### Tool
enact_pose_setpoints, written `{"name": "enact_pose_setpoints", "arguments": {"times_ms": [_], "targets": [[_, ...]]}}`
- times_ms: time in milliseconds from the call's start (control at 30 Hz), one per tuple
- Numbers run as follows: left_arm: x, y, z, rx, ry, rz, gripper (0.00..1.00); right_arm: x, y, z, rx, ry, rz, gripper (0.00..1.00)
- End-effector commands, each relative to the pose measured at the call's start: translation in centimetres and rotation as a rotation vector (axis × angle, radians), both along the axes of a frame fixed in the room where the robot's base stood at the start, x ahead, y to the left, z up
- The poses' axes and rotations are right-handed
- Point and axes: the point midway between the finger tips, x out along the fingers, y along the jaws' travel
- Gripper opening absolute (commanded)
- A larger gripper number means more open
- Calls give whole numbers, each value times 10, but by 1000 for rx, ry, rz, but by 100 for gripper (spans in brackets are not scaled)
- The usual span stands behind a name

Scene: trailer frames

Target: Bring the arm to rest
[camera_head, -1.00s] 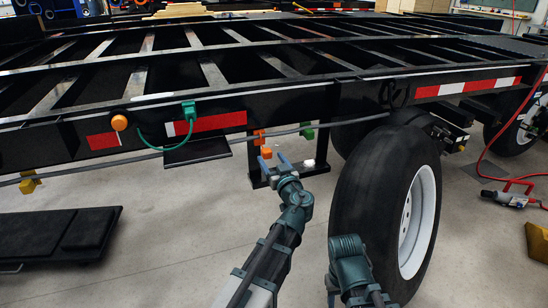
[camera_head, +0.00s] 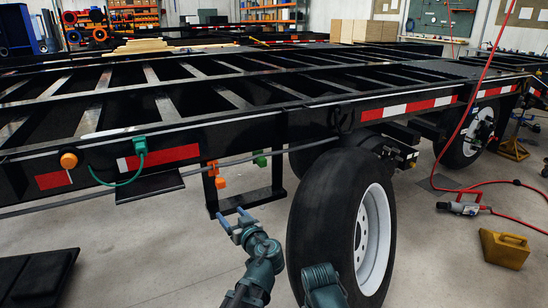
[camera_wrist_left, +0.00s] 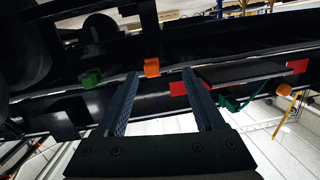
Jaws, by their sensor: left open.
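My left gripper (camera_head: 231,217) is open and empty, in front of the dark leg under the trailer frame (camera_head: 225,131). In the left wrist view its two fingers (camera_wrist_left: 160,73) stand apart with nothing between them. Beyond the tips are an orange block (camera_wrist_left: 152,67) and a green block (camera_wrist_left: 92,79) on the frame's underside. The same orange block (camera_head: 213,168) and green block (camera_head: 260,160) show in the head view, apart from the gripper. Part of my right arm (camera_head: 322,285) shows at the bottom; its gripper is out of view.
A large tyre (camera_head: 325,215) stands just right of my left arm. A green connector with a cable (camera_head: 140,146) and an orange lamp (camera_head: 69,160) are on the frame's side. A yellow block (camera_head: 504,249) and a red hose (camera_head: 490,184) lie on the floor at right.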

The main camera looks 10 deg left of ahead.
Motion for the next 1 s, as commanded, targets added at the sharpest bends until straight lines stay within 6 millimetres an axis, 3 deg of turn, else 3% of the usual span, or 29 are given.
{"name": "enact_pose_setpoints", "arguments": {"times_ms": [167, 300, 500, 733, 800, 1000], "targets": [[-52, -13, -61, -65, 428, 34, 70, 0, 0, 14, -1, 1, 0, 50], [-102, -47, -109, -122, 808, -74, 70, 0, 0, 21, -1, 1, 0, 50], [-165, -100, -143, -181, 1206, -336, 70, 0, -1, 29, -2, 0, 0, 50], [-229, -156, -152, -230, 1511, -706, 70, 0, -1, 36, -2, 0, 0, 50], [-225, -154, -129, -228, 1503, -694, 70, 0, -1, 58, -2, 0, 0, 50], [-225, -154, -88, -229, 1499, -689, 70, 0, -1, 99, -2, 1, -2, 50]]}}
